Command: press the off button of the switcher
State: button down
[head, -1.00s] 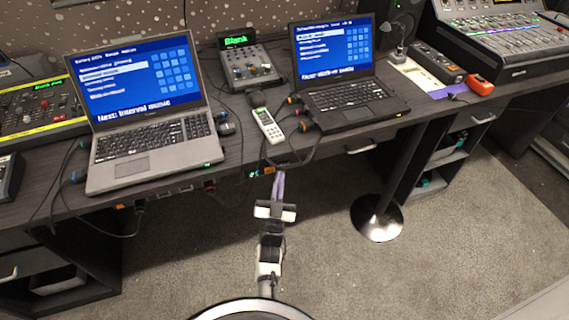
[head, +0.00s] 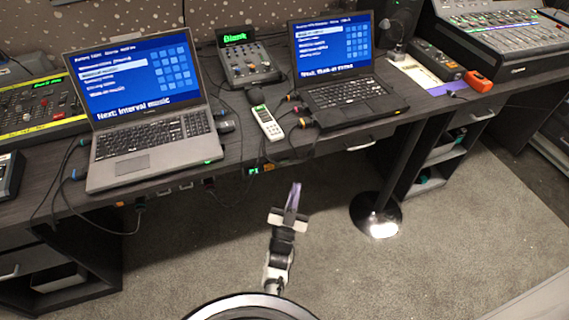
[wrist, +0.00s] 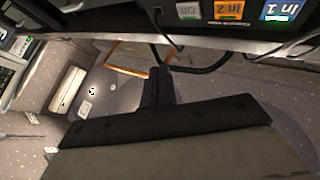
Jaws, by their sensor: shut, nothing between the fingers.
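The switcher appears to be the dark unit across the top of the wrist view (wrist: 205,24), seen upside down. It has a blue button marked "In 1" (wrist: 283,11), an orange button marked "In 2" (wrist: 229,10) and a grey button (wrist: 187,11) whose small label I cannot read surely. No button clearly reads "off". In the head view small green and orange marks (head: 260,169) show under the desk's front edge. My gripper (head: 294,188) is shut and empty, in front of and below that edge, apart from it. Its dark fingers (wrist: 157,86) also show in the wrist view.
The desk (head: 222,185) carries a grey laptop (head: 150,140), a black laptop (head: 352,95), a white handheld recorder (head: 267,122) and a small console (head: 248,68). Cables hang along the front edge. A post with a round base (head: 364,218) stands right of my gripper. Open floor lies in front.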

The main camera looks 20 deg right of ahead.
aim_at(288, 160)
jog(key=w+b, duration=0.2)
jog(key=w, duration=0.5)
jog(key=shift+a, duration=0.1)
dwell(1.9)
jog(key=shift+w, duration=0.35)
jog(key=shift+w+b, duration=0.35)
jog(key=shift+b, duration=0.05)
dwell(0.4)
dwell(0.3)
jog(key=shift+s, duration=0.8)
jog(key=shift+s, duration=0.1)
